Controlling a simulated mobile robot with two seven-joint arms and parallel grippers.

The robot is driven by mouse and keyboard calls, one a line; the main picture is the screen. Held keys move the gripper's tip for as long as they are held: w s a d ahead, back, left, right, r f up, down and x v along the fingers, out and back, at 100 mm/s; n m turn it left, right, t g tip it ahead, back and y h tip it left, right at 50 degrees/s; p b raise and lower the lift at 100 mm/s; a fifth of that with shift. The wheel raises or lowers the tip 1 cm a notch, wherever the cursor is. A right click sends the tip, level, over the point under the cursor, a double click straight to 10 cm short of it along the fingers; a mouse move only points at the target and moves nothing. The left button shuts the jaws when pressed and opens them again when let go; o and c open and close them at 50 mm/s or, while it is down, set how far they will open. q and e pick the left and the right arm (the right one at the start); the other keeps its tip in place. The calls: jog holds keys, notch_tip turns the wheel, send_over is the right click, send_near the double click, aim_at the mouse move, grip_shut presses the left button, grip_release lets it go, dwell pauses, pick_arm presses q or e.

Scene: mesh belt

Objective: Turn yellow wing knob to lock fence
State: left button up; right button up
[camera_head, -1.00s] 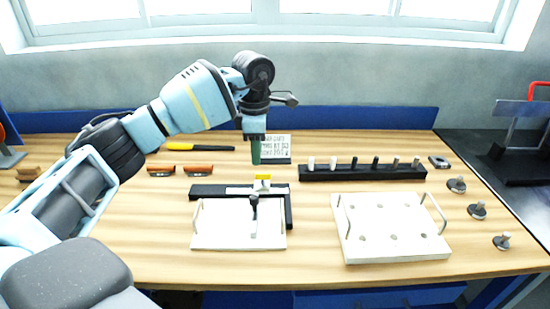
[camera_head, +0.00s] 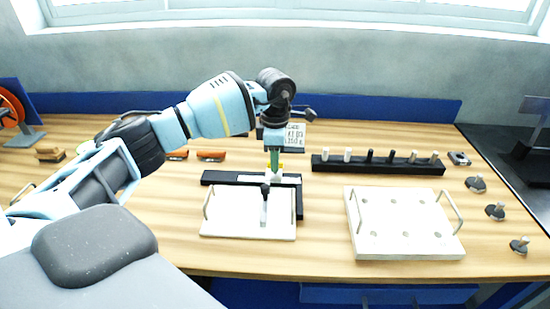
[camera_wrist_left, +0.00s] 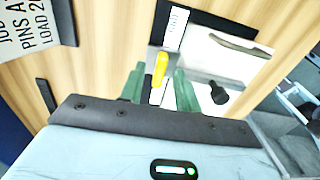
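The yellow wing knob (camera_wrist_left: 160,68) stands upright on the fixture in the left wrist view. In the head view only a bit of yellow (camera_head: 281,166) shows beside my green fingertips. My left gripper (camera_head: 275,165) points down over it. In the left wrist view the gripper (camera_wrist_left: 160,90) is open, with a green finger on each side of the knob and gaps between. I cannot tell how far down the fingers reach around it. The black fence (camera_head: 222,178) lies along the back of a white plate (camera_head: 222,222). My right gripper is not in view.
A black-knobbed lever (camera_head: 264,208) stands on the plate just in front of the knob. A pin rack (camera_head: 378,168) and a white holed block (camera_head: 400,244) lie to the right. A printed card (camera_head: 296,135) stands behind the gripper.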

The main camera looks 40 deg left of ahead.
pick_arm(q)
jog(key=shift+f, duration=0.3)
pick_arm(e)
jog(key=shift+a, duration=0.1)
pick_arm(q)
grip_shut()
